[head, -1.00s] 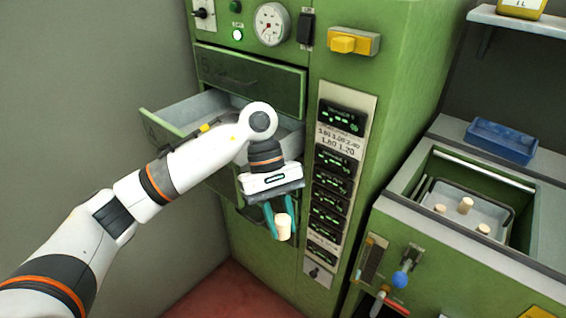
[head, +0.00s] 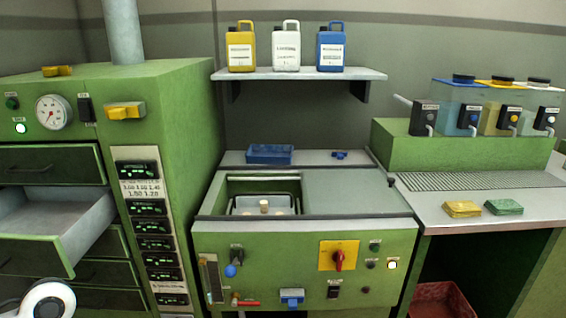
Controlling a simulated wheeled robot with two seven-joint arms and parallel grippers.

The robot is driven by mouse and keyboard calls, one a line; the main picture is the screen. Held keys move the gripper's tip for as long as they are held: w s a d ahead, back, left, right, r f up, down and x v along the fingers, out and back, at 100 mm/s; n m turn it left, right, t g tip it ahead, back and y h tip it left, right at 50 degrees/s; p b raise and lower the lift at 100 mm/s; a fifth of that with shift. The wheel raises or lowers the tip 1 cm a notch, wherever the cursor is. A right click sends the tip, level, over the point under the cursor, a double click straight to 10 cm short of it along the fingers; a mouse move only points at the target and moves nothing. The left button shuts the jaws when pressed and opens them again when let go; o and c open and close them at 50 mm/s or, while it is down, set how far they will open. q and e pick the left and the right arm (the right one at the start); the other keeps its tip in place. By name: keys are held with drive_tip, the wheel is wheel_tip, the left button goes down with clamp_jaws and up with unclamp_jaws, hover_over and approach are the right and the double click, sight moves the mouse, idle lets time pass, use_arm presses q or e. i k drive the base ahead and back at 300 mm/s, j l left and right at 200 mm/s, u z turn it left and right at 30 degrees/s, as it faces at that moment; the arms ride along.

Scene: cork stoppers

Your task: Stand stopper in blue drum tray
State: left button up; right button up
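An open blue tray (head: 268,160) sits on the ledge behind the green machine in the middle. A grey tray (head: 240,203) with a dark rim lies inside the machine's open hatch. A pale cork stopper (head: 264,205) stands upright in it, with other stoppers low beside it, partly hidden by the hatch's front edge. Only a white and dark joint of my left arm shows at the bottom left. Both grippers and the stopper seen earlier in my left gripper are out of view.
A drawer (head: 62,232) stands open in the green cabinet at the left. A shelf (head: 300,75) with three jugs hangs above the blue tray. A small blue item (head: 340,155) lies right of that tray. The machine's flat cover (head: 355,190) is clear.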

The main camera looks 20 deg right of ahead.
sight(276, 162)
drive_tip(key=l+z, duration=0.2)
drive_tip(key=z, duration=0.2)
drive_tip(key=i+l+z, duration=0.15)
drive_tip(key=z, duration=0.3)
drive_tip(key=i+l+z, duration=0.1)
drive_tip(key=z, duration=0.3)
drive_tip(key=i+l, duration=0.6)
